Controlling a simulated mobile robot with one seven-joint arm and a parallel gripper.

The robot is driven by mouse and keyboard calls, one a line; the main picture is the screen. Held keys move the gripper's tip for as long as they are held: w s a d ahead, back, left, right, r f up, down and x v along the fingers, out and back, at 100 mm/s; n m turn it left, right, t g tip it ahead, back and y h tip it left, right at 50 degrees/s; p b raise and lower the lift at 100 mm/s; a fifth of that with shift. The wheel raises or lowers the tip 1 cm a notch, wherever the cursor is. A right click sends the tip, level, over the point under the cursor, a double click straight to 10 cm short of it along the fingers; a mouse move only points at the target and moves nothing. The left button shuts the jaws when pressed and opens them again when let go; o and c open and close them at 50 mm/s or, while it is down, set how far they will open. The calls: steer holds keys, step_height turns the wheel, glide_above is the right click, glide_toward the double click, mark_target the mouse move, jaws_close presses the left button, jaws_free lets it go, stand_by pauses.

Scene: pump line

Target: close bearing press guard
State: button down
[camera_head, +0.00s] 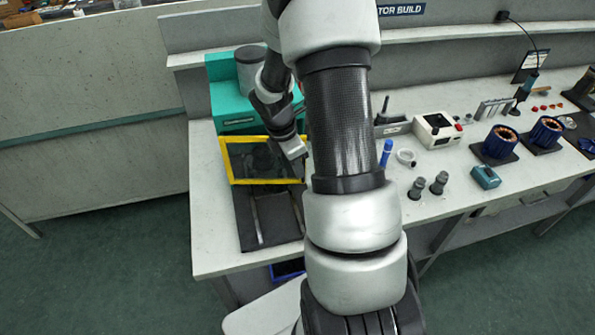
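The bearing press (228,103) is a teal machine with a grey round top at the left end of the bench. Its guard (228,163) is a dark see-through panel in a yellow frame at the press's front. The guard looks tilted or upright above a dark base plate (247,222); its exact angle is hard to tell. My gripper (301,165) is at the guard's right side, close to the frame. Whether it touches the frame cannot be told. Its fingers are small and partly hidden by my arm, so their opening does not show.
My arm covers the middle of the view. Right of it on the bench (465,205) stand a white box (436,130), a blue marker (386,152), grey fittings (417,188), a teal block (485,177) and copper-wound stators (500,142). The bench's front left corner is clear.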

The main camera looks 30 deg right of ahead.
steer(key=shift+n, duration=0.5)
steer(key=w+d+p, duration=0.1)
steer(key=w+d, duration=0.1)
steer(key=d, duration=0.1)
steer(key=shift+w, duration=0.35)
steer(key=shift+w+d+n+t, duration=0.3)
steer(key=shift+w+d+n, duration=0.35)
steer(key=shift+n, duration=0.35)
steer(key=shift+w+r, duration=0.1)
steer(key=shift+w, duration=0.1)
steer(key=shift+a, duration=0.15)
